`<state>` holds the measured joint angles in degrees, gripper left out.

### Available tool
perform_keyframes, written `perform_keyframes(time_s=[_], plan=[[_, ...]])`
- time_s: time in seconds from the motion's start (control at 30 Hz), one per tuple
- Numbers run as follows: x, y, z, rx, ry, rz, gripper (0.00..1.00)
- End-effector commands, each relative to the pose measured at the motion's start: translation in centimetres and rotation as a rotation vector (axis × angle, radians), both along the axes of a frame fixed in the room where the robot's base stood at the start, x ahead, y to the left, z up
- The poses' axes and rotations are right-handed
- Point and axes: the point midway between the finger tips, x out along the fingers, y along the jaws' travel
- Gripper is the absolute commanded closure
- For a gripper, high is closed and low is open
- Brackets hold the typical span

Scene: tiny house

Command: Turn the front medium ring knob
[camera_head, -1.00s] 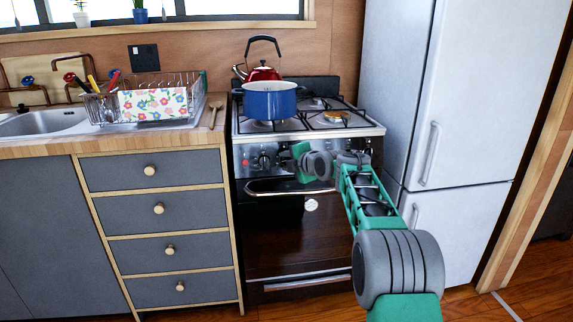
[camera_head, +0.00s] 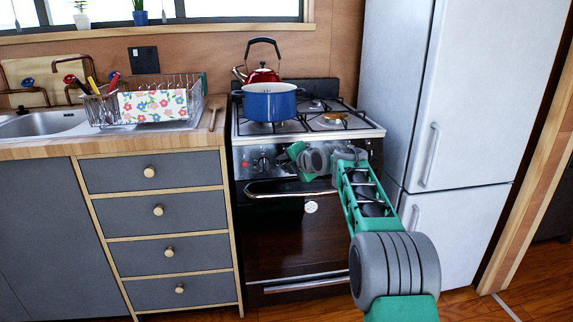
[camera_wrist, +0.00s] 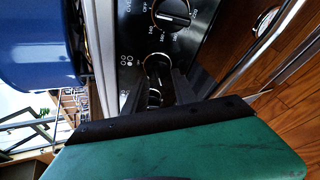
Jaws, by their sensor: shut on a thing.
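The stove's front control panel (camera_head: 250,158) is black with a row of knobs below the hob. In the wrist view, my gripper (camera_wrist: 158,88) is shut on a dark knob (camera_wrist: 157,66) on this panel. In the head view, my wrist hides the held knob and fingertips, and another knob (camera_head: 262,163) shows left of the wrist.
A blue pot (camera_head: 269,104) stands on the left front of the hob, with a red kettle (camera_head: 263,75) behind it. The oven handle (camera_head: 275,192) runs just below my wrist. A white fridge (camera_head: 462,100) stands close on the right, and drawers (camera_head: 152,171) on the left.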

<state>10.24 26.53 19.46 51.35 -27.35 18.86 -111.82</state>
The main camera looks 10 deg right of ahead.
Motion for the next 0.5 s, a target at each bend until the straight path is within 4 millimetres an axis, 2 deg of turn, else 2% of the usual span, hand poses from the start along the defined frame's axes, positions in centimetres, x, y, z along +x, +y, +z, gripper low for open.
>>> perform_keyframes(time_s=[0.03, 0.27, 0.5], plan=[[0.03, -0.05, 0.08, 0.000, -0.003, -0.001, 0.65], [0.02, -0.03, 0.05, 0.001, -0.001, -0.001, 0.46], [-0.03, -0.06, 0.09, 0.001, -0.001, -0.001, 0.46]])
